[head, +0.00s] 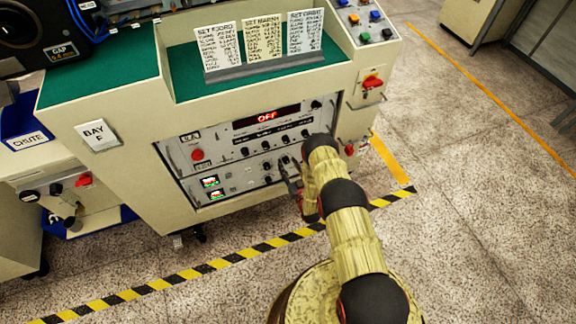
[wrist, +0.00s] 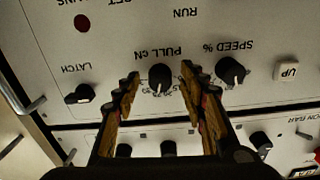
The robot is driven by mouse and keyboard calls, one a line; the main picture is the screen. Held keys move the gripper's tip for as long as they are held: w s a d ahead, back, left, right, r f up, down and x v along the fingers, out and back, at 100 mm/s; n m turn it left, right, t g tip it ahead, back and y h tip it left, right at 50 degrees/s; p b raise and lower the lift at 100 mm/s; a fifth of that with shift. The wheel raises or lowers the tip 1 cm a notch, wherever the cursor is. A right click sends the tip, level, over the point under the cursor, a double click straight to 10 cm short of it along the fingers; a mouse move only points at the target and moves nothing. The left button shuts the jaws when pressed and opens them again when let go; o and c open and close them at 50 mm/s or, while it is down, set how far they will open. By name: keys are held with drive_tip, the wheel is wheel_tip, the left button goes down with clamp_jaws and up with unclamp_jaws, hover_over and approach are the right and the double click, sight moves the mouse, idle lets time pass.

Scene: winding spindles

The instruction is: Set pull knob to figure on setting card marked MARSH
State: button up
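The pull knob (wrist: 160,75) is a round black knob under the label PULL CN, upside down in the wrist view. Its pointer and the small scale figures are too small to read. My gripper (wrist: 160,84) is open, with one finger on each side of the knob; I cannot tell whether they touch it. In the head view my gripper (head: 291,176) is at the panel front, partly hidden by my arm. The MARSH setting card (head: 263,37) is the pale yellow middle card on the green-topped desk; its figures are not legible.
The SPEED % knob (wrist: 230,70) and the LATCH knob (wrist: 80,94) flank the pull knob. A red display (head: 268,117) reads OFF. FJORD (head: 217,48) and ORBIT (head: 305,31) cards stand beside MARSH.

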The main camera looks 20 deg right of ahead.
drive_tip(key=shift+c, duration=1.2)
drive_tip(key=c, duration=0.7)
clamp_jaws()
drive_tip(key=shift+m, duration=2.9)
drive_tip(key=o, duration=0.9)
unclamp_jaws()
drive_tip(key=shift+c, duration=0.2)
drive_tip(key=shift+o, duration=0.5)
